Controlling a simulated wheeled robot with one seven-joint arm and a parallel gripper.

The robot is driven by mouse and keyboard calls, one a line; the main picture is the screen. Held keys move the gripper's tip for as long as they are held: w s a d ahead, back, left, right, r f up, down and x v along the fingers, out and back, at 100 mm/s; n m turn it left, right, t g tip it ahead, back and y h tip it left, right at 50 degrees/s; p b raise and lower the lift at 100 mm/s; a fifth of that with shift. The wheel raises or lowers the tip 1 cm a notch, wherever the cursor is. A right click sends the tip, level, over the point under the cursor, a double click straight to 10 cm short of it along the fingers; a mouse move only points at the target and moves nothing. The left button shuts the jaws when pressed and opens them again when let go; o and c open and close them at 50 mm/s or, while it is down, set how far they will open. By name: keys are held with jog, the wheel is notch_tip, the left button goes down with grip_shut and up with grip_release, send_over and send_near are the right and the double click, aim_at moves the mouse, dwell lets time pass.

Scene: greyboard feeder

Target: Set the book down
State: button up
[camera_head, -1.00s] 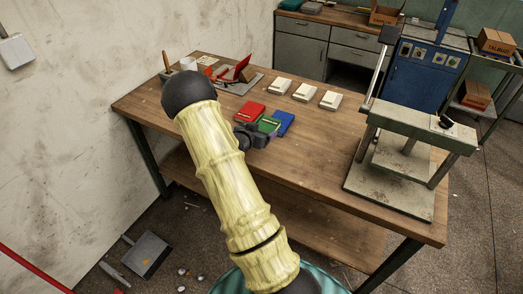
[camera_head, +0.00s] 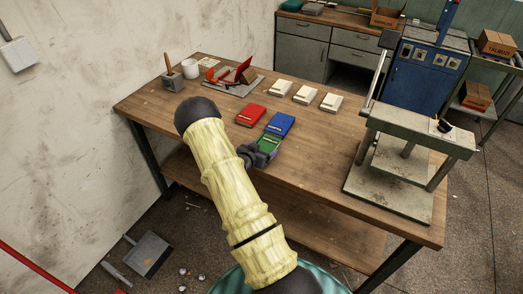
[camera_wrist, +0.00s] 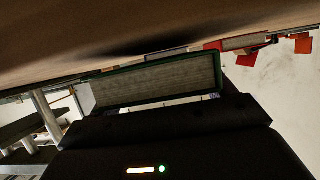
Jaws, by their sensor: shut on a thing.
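My gripper (camera_head: 258,155) is shut on a green book (camera_head: 268,142) over the near middle of the wooden workbench (camera_head: 310,185). In the wrist view the green book (camera_wrist: 160,80) shows its pale page edges and green cover rim, held between the dark jaws. The bench surface (camera_wrist: 90,45) fills the top of that view, with a dark shadow close to the book. I cannot tell whether the book touches the bench. A blue book (camera_head: 281,124) lies just beyond the green one, and a red book (camera_head: 250,114) lies to its left.
Three pale blocks (camera_head: 305,94) stand in a row behind the books. A grey plate with red parts (camera_head: 235,85), a white cup (camera_head: 190,68) and a brush holder (camera_head: 171,80) are at the back left. A grey press (camera_head: 415,130) stands at the right. The bench between the books and press is clear.

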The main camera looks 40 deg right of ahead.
jog(key=shift+f, duration=0.4)
jog(key=shift+f, duration=0.1)
jog(key=o, duration=1.1)
jog(key=shift+c, duration=0.2)
jog(key=shift+s+a, duration=0.1)
jog(key=shift+a, duration=0.25)
jog(key=b+v, duration=0.2)
jog(key=v, duration=0.9)
jog(key=shift+r, duration=0.25)
